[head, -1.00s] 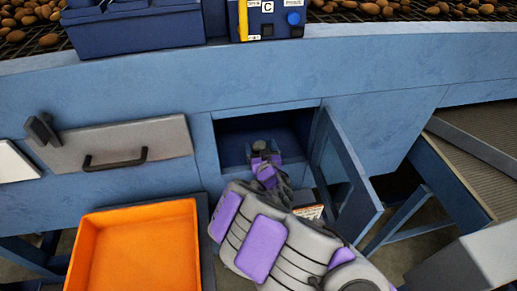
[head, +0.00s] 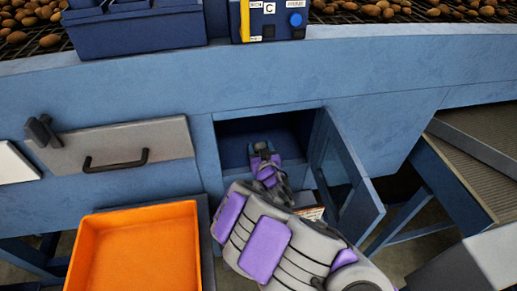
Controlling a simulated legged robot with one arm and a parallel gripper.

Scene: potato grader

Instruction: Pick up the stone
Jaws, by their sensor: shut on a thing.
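An open compartment (head: 232,148) in the blue machine front holds the end of my arm. My gripper (head: 261,148) is just inside its opening, shut on a small greyish thing at its tips. This appears to be the stone, but it is mostly hidden by the fingers and too small to make out clearly. No other stone shows in the compartment.
The compartment's blue door (head: 345,180) stands open on the right, close to my arm. An orange tray (head: 135,209) is at lower left, below a grey drawer with a black handle (head: 115,161). A ribbed conveyor (head: 465,170) is at right. Potatoes lie along the top.

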